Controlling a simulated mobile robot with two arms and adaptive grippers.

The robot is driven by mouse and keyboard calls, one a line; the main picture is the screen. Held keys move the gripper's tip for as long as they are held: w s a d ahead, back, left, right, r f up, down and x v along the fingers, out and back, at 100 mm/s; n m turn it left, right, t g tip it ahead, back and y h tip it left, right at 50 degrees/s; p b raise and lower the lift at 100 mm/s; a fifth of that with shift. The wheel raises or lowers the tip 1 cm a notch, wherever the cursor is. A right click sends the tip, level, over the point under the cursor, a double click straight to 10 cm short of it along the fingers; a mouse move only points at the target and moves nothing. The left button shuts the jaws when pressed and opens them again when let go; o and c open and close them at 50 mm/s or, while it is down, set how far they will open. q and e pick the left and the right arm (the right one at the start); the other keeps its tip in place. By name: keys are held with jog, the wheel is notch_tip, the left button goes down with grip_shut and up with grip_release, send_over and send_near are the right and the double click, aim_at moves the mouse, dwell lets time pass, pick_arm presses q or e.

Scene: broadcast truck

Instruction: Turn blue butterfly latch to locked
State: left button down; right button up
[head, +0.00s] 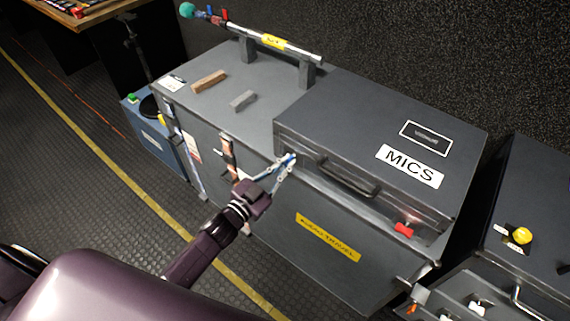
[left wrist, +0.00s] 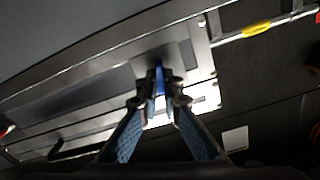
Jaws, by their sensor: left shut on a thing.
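The blue butterfly latch (head: 290,157) is on the front left of the grey case labelled MICS (head: 310,125), mostly covered by my gripper. In the left wrist view the blue latch (left wrist: 159,80) shows as a narrow upright blue strip between the fingertips. My left gripper (head: 286,163) reaches the case front from the left and is shut on the blue latch. In the left wrist view both fingertips (left wrist: 159,99) close on its sides. The latch's lower part is hidden by the fingers. My right gripper is not in view.
A red latch (head: 403,229) is on the same case front, right of the black handle (head: 349,179). The case rests on a larger grey trunk (head: 270,215). A pole (head: 265,40) lies across two supports behind. Another case with a yellow knob (head: 521,235) stands at right.

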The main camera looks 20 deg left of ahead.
pick_arm(q)
jog(key=m, duration=0.3)
jog(key=shift+d+m+b, duration=0.1)
jog(key=shift+m+b, duration=0.2)
jog(key=shift+m, duration=0.1)
jog(key=shift+f+m+b, duration=0.15)
jog(key=shift+m+b, duration=1.45)
jog(key=shift+m, duration=3.6)
jog(key=c, duration=2.1)
grip_release()
jog(key=shift+d, duration=0.1)
